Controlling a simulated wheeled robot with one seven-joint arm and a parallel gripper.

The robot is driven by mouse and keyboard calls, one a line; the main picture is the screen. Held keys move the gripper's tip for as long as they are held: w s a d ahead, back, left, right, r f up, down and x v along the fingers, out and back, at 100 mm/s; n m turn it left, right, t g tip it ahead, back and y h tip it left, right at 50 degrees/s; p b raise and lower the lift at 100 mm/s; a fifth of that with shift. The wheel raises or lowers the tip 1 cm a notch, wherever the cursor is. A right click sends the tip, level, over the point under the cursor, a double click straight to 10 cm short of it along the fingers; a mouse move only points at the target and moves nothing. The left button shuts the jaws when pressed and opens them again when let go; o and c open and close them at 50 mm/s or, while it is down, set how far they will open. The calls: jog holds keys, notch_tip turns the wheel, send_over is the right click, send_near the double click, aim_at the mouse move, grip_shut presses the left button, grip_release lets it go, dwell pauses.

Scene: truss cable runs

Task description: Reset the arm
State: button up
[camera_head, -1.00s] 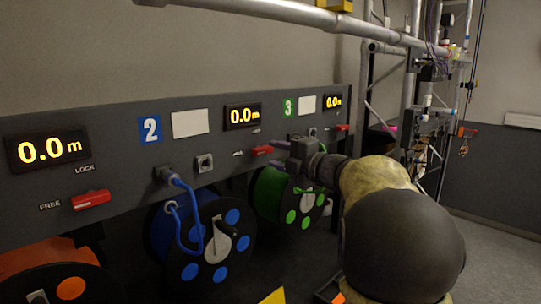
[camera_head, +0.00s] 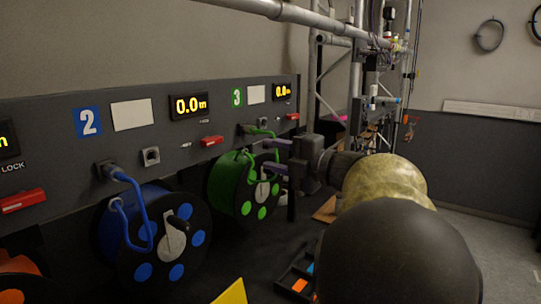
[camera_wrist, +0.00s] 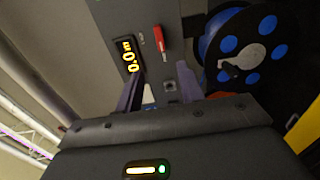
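My gripper (camera_head: 277,157) is in front of the panel near the green reel in the head view, with its two purple fingers apart and pointing left. In the wrist view, the fingers of my gripper (camera_wrist: 160,88) stand well apart with nothing between them; the panel shows behind. The green cable reel (camera_head: 228,186) hangs under the number 3 sign, with its green cable plugged into the panel. The blue cable reel (camera_head: 140,255) stands under the number 2 sign, its blue cable plugged in above it. The blue reel also shows in the wrist view (camera_wrist: 240,45).
The grey panel (camera_head: 60,145) carries red lock levers (camera_head: 212,141) and displays reading 0.0 m. A metal truss (camera_head: 357,75) stands behind my arm. A tray (camera_head: 297,270) with coloured pieces lies below. Open floor (camera_head: 505,250) is at the right.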

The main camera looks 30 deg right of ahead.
jog(key=shift+w, duration=0.1)
jog(key=w+a+f+m+g+h, duration=0.1)
jog(key=w+a+f+m+h, duration=0.15)
jog(key=f+m, duration=0.3)
jog(key=w+a+f+m+g+h, duration=0.1)
jog(key=w+f+m+h, duration=0.15)
jog(key=f+m, duration=0.3)
jog(key=w+a+f+m+g+h, duration=0.1)
jog(key=f+m+h, duration=0.3)
jog(key=f+m, duration=0.15)
jog(key=s+a+f+m+g, duration=0.2)
jog(key=s+a+f+g, duration=0.1)
jog(key=s+f, duration=0.3)
jog(key=s+a+f+m+g+y, duration=0.1)
jog(key=s+a+f+m+g, duration=0.1)
jog(key=s+a+f+g, duration=0.2)
jog(key=s+a+f+m+g+y, duration=0.1)
jog(key=s+a+f+m+g, duration=0.1)
jog(key=s+a+f, duration=0.5)
jog(key=shift+s+a+f+g, duration=0.15)
jog(key=shift+f+g, duration=0.25)
jog(key=shift+f, duration=0.6)
jog(key=shift+s+a+f+g, duration=0.1)
jog(key=shift+s+f+g, duration=0.25)
jog(key=shift+f, duration=0.65)
notch_tip(320, 180, up, 13)
jog(key=p, duration=1.3)
jog(key=shift+s+a+f, duration=0.2)
jog(key=shift+s, duration=0.15)
